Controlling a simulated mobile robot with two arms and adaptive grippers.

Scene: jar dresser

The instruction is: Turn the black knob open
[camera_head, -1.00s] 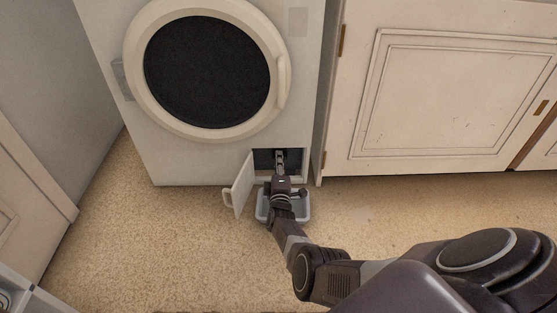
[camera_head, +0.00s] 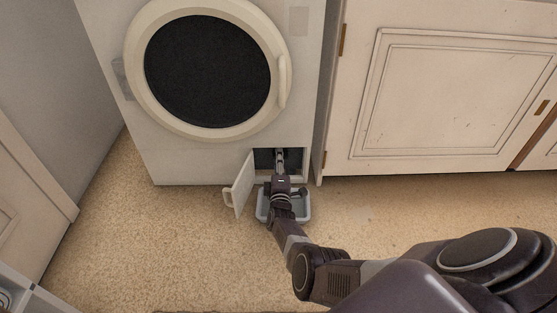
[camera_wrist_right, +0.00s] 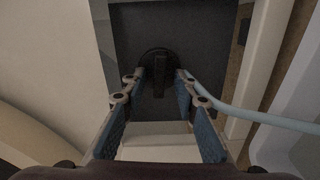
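The black knob (camera_wrist_right: 159,77) is a round dial with a raised grip bar, set in the dark recess behind the small open hatch in the washing machine. The bar looks upright in the right wrist view. My right gripper (camera_wrist_right: 162,76) has its fingers pointing into the recess, one on each side of the grip bar, with visible gaps beside it. It is open; whether the tips touch the dial cannot be told. In the head view my right gripper (camera_head: 280,156) is inside the hatch opening and hides the knob. My left gripper is not in view.
The hatch door (camera_head: 241,184) hangs open to the left of the opening. A grey tray (camera_head: 304,207) lies on the floor below my right wrist. The washing machine (camera_head: 180,165) stands beside a cream cabinet (camera_head: 440,90). The floor (camera_head: 170,240) at the left is clear.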

